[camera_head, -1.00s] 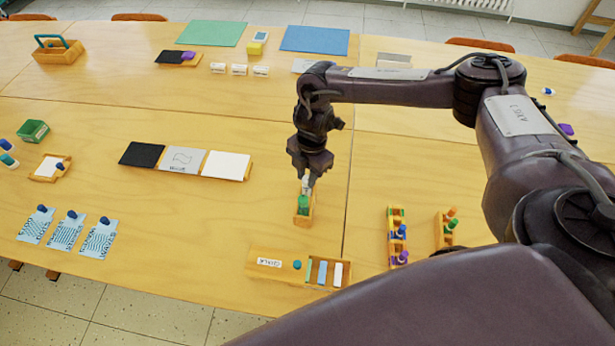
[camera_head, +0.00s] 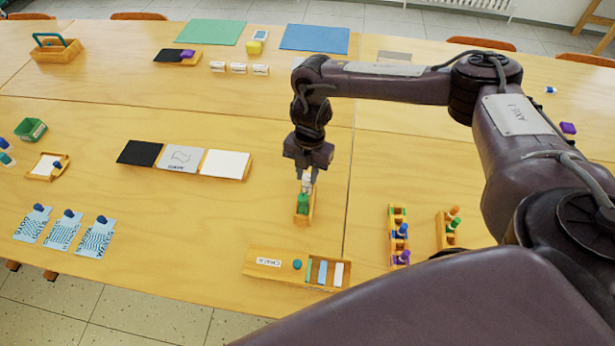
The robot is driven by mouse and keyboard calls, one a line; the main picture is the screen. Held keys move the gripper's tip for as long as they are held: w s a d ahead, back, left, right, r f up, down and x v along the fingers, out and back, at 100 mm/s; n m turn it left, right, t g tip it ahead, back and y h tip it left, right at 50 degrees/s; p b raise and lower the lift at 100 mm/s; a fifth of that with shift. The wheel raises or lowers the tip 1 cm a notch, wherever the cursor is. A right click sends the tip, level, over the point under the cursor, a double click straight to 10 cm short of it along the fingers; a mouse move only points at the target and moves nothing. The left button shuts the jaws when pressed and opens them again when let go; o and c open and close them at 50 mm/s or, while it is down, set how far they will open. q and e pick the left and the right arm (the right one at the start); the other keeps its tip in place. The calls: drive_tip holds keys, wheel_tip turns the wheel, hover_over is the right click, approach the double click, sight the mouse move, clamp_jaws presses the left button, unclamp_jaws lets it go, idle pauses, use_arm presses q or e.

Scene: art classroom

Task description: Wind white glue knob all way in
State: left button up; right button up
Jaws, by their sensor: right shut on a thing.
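The glue stick shows as a green body (camera_head: 303,203) standing in a small wooden holder (camera_head: 305,221) near the middle of the table. A white part (camera_head: 306,183) at its top, which looks like the glue knob, is between the fingers of my right gripper (camera_head: 307,186). My right gripper points down from above and is shut on this white part. The fingers partly hide it, so how far in the knob is cannot be told. My left gripper is not in view.
A wooden chalk tray (camera_head: 262,272) lies in front of the holder. Wooden racks with coloured tubes (camera_head: 399,236) stand to the right. Black, grey and white cards (camera_head: 225,164) lie to the left. Bare table surrounds the holder.

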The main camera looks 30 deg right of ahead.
drive_tip(key=n+b, duration=0.1)
drive_tip(key=n, duration=0.3)
drive_tip(key=shift+n+g+h+b, duration=0.35)
drive_tip(key=shift+n+b, duration=0.5)
drive_tip(key=shift+n, duration=0.85)
drive_tip(key=o, duration=1.5)
drive_tip(key=shift+r+m+p, duration=0.15)
drive_tip(key=shift+m+p, duration=0.55)
drive_tip(key=shift+m, duration=0.1)
drive_tip(key=shift+m+p, duration=1.65)
drive_tip(key=shift+m, duration=0.65)
drive_tip(key=shift+m+t+y+p, duration=0.5)
drive_tip(key=shift+m+p, duration=1.6)
drive_tip(key=shift+m, duration=0.5)
